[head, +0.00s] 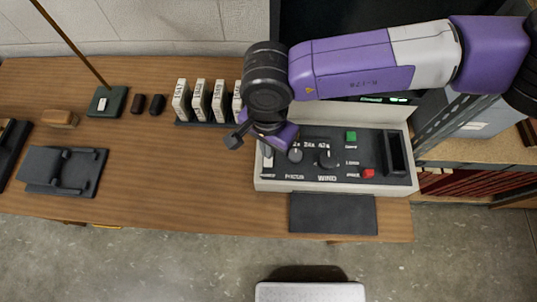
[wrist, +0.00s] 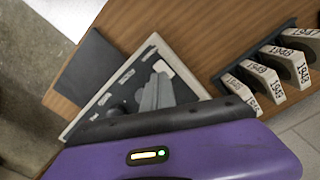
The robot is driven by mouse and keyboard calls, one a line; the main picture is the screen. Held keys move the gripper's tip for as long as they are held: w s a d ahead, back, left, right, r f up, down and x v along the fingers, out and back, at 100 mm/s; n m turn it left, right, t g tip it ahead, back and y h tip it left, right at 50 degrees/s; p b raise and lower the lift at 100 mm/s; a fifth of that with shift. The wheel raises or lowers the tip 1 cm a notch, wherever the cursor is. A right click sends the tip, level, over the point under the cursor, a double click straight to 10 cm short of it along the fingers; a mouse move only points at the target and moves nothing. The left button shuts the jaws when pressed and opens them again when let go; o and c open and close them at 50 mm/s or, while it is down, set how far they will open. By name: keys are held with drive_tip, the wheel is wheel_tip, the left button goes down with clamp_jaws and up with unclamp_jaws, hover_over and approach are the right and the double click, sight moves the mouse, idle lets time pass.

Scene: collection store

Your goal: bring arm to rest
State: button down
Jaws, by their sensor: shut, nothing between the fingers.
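My gripper (head: 272,140) hangs over the left end of the control console (head: 265,185) in the head view, below the bent purple arm. Its grey fingers (wrist: 155,94) are together and empty in the wrist view, over the console's dark panel. The fingertips are mostly hidden in the head view, so I cannot tell how high they are above the panel. The arm reaches in from the right at the top, above the console's back.
Several labelled white cartridges (head: 200,100) stand in a dark rack just left of my gripper. A dark mat (head: 333,213) lies before the console. A green-based stand (head: 107,102), a brown block (head: 60,118) and a dark tray (head: 64,172) are farther left. Front centre-left table is clear.

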drive_tip(key=shift+r, duration=0.7)
